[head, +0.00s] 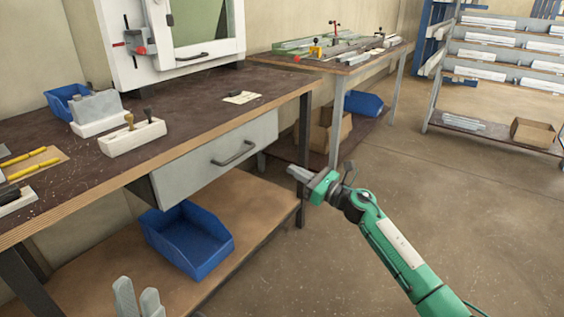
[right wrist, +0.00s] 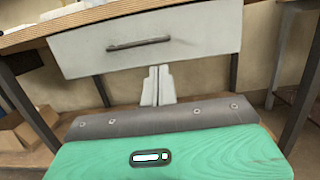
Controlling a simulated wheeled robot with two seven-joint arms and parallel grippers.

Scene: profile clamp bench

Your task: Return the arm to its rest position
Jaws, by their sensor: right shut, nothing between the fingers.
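My right arm (head: 398,248) is green and comes in from the lower right in the head view. It stretches over the floor, to the right of the workbench. Its gripper (head: 293,172) points left, toward the grey drawer front (head: 217,160), and seems apart from it. In the right wrist view, the right gripper's fingers (right wrist: 158,72) are together and empty, in front of the drawer front (right wrist: 150,45) and below its handle. My left gripper (head: 138,285) shows only as two grey fingers at the bottom left, with a narrow gap and nothing between them.
The wooden bench top (head: 205,105) carries a white block with tools (head: 132,137) and a blue bin (head: 66,100). A larger blue bin (head: 187,240) stands on the lower shelf (head: 262,193). A second table (head: 345,65) stands behind. The floor (head: 480,215) to the right is clear.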

